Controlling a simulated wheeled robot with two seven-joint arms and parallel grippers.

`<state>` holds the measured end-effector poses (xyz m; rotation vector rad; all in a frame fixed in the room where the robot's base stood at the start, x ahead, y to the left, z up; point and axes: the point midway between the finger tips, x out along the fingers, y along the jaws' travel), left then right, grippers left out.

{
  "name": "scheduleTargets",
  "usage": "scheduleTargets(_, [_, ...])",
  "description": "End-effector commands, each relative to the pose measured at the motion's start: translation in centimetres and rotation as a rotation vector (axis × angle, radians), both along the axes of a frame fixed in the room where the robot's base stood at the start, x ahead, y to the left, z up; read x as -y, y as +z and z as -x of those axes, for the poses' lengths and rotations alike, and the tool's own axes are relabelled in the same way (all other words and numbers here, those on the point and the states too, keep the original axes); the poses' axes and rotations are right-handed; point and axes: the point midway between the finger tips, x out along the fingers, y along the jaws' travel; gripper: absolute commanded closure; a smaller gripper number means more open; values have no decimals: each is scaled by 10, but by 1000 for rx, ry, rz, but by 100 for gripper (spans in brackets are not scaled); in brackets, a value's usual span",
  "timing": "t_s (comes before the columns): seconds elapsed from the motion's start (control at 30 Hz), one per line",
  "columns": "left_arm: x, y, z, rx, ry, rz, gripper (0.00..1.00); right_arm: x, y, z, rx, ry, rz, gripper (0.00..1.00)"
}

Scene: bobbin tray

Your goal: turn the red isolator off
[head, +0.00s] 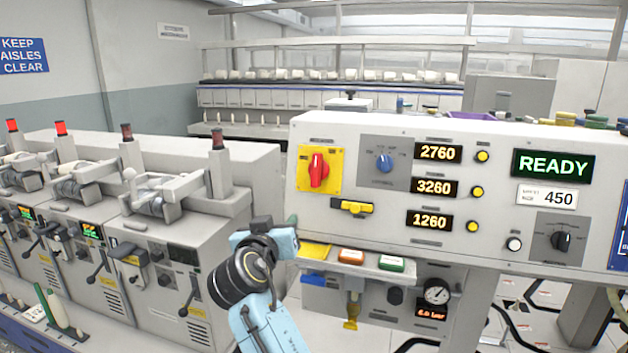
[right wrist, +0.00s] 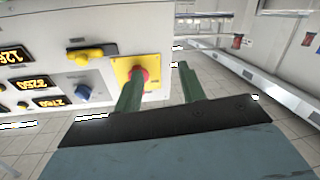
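The red isolator (head: 318,170) is a red rotary handle on a yellow square plate (head: 334,155), at the upper left of the pale control panel. Its handle stands about upright in the head view. My right gripper (right wrist: 160,80) shows two green fingers spread apart with nothing between them. In the head view the right wrist is below and left of the isolator, and its fingers are mostly hidden behind it. In the right wrist view the red knob (right wrist: 143,75) is beyond the left finger, which partly covers it; I see no clear contact. My left gripper is out of view.
A blue selector (head: 384,163) and number displays sit right of the isolator, with a yellow lever switch (head: 352,208) below it. A small shelf (head: 370,263) with coloured blocks juts out beneath. Winding machines (head: 170,270) stand to the left. Space before the isolator looks clear.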

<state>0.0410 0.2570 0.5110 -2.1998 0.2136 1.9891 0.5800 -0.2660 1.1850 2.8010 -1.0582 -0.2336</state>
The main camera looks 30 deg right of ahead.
Motion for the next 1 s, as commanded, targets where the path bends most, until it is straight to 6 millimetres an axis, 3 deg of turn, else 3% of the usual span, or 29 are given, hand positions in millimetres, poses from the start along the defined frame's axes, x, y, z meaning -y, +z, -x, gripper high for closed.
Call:
scheduleTargets(0.03, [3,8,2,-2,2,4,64,4,37,8,65,-41,-19,60])
scheduleTargets(0.1, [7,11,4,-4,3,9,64,10,68,19,132,-91,-38,60])
scheduleTargets(0.23, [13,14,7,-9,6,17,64,17,95,30,194,-137,-61,60])
scheduleTargets(0.37, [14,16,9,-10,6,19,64,27,99,25,202,-148,-60,60])
scheduleTargets(0.8, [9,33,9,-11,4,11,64,94,98,-33,198,-145,-57,60])
scheduleTargets(1.0, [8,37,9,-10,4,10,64,112,97,-49,199,-142,-59,60])
